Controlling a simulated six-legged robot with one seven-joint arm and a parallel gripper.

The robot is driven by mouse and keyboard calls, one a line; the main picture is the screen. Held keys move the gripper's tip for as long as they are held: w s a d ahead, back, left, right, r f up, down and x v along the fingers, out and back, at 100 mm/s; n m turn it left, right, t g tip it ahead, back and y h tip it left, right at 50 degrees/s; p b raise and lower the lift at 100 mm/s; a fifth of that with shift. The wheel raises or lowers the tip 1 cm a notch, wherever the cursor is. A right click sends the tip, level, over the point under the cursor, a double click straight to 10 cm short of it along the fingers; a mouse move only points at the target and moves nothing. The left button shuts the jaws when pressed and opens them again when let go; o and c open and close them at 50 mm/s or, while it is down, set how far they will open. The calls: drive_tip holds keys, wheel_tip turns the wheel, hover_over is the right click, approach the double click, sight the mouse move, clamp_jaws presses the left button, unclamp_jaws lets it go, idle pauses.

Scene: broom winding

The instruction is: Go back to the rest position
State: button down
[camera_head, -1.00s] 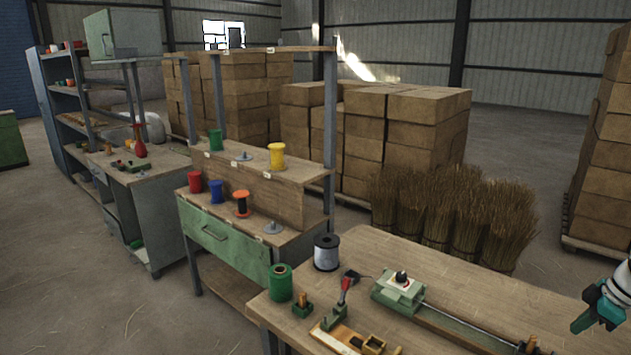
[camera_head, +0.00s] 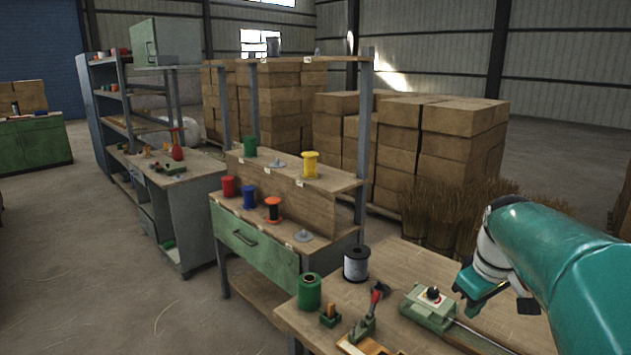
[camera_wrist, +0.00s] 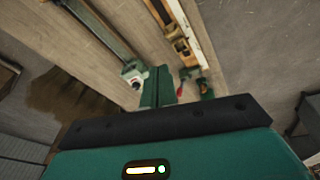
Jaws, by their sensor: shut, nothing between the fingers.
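My gripper (camera_head: 470,290) is at the right of the head view, above the workbench (camera_head: 400,262) and near the green winding fixture (camera_head: 430,307). My teal arm fills the lower right corner and hides the bench's right part. In the wrist view my gripper's two green fingers (camera_wrist: 158,86) are together with nothing between them. Below and beyond them lie the fixture with its white and dark top (camera_wrist: 134,76), and a small red-handled tool (camera_wrist: 187,86) by a wooden piece (camera_wrist: 178,42).
A green spool (camera_head: 309,291) and a black-and-white spool (camera_head: 356,263) stand on the bench. A spool rack (camera_head: 268,200) with several coloured spools is behind to the left. Cardboard boxes (camera_head: 455,140) and broom bristle bundles (camera_head: 430,210) stand further back. Open floor lies at the left.

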drive_tip(key=s+a+f+m+t, duration=0.2)
drive_tip(key=s+a+m, duration=0.1)
drive_tip(key=s+a, duration=1.1)
drive_tip(key=a, duration=0.4)
drive_tip(key=shift+s+f+m+t+y, duration=0.3)
drive_tip(key=shift+s+f+m+t, duration=0.05)
drive_tip(key=shift+m+t, duration=0.05)
